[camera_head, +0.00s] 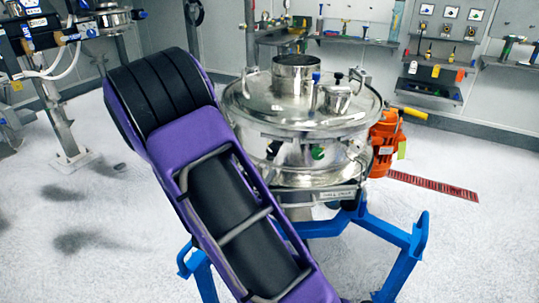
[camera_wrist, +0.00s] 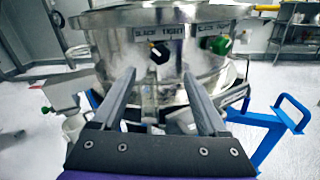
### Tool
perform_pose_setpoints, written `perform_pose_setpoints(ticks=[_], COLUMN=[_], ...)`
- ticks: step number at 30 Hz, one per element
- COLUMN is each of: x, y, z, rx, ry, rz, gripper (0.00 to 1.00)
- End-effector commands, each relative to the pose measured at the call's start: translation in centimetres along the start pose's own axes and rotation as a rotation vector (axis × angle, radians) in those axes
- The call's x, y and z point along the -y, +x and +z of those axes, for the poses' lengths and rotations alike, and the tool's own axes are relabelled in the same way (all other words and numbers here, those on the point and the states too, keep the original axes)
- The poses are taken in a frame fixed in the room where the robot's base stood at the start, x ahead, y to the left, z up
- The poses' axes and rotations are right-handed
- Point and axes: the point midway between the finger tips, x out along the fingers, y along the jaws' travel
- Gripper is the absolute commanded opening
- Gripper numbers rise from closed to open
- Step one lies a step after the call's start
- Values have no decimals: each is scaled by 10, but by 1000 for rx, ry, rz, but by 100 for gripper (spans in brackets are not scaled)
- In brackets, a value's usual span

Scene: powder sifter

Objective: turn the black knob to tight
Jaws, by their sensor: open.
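The black knob (camera_wrist: 159,53) sits on the front of the steel sifter in the wrist view, under a printed label, part of which seems to read "TIGHT". My gripper (camera_wrist: 158,78) is open, its two grey fingers apart and pointing toward the sifter. The black knob shows beyond and slightly above the fingertips, between their lines. Nothing is between the fingers; the exact distance to the knob is hard to tell. The steel sifter (camera_head: 300,110) stands right of my purple arm in the head view, where my gripper is hidden.
A green knob (camera_wrist: 220,44) sits right of the black knob. A blue frame (camera_head: 385,232) supports the sifter, with a bar (camera_wrist: 262,152) at the right of the wrist view. An orange motor (camera_head: 398,135) is on the sifter's right. Open floor lies at right.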

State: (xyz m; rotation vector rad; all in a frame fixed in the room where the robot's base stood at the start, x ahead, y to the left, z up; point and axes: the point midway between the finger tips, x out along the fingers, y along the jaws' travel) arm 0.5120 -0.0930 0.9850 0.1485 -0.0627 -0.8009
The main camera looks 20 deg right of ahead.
Motion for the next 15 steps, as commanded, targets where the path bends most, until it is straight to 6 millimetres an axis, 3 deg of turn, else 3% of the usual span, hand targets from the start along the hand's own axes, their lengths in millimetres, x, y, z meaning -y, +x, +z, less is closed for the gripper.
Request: perform_pose_setpoints(ticks=[6,15], x=[1,1], y=[49,86], z=[0,0], rx=[2,1], ry=[0,-1], rz=[-4,-2], gripper=[76,76])
